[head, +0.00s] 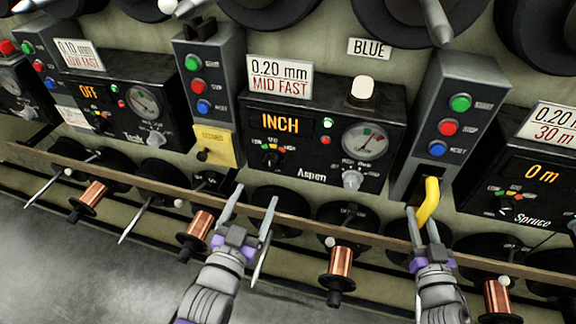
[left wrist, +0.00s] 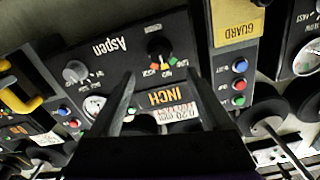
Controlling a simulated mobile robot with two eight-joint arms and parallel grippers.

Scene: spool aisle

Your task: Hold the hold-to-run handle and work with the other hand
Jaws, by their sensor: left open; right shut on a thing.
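The yellow hold-to-run handle (head: 430,196) hangs at the foot of a grey button column (head: 472,77). My right gripper (head: 423,216) is shut on its lower end. The handle also shows at the left edge of the left wrist view (left wrist: 20,103). The Aspen panel (head: 312,182) has an amber display reading INCH (head: 280,123), a black selector knob (head: 270,159), a grey knob (head: 352,180) and a gauge. My left gripper (head: 256,193) is open and empty below the panel's left part. The left wrist view shows the panel upside down, with the display between the fingers.
A yellow GUARD plate (head: 214,144) is on the column left of Aspen. A rail (head: 150,188) runs below the panels, with copper spools (head: 340,262) and thin rods sticking out. The Spruce panel (head: 520,195) is at right, and an OFF panel (head: 120,105) at left.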

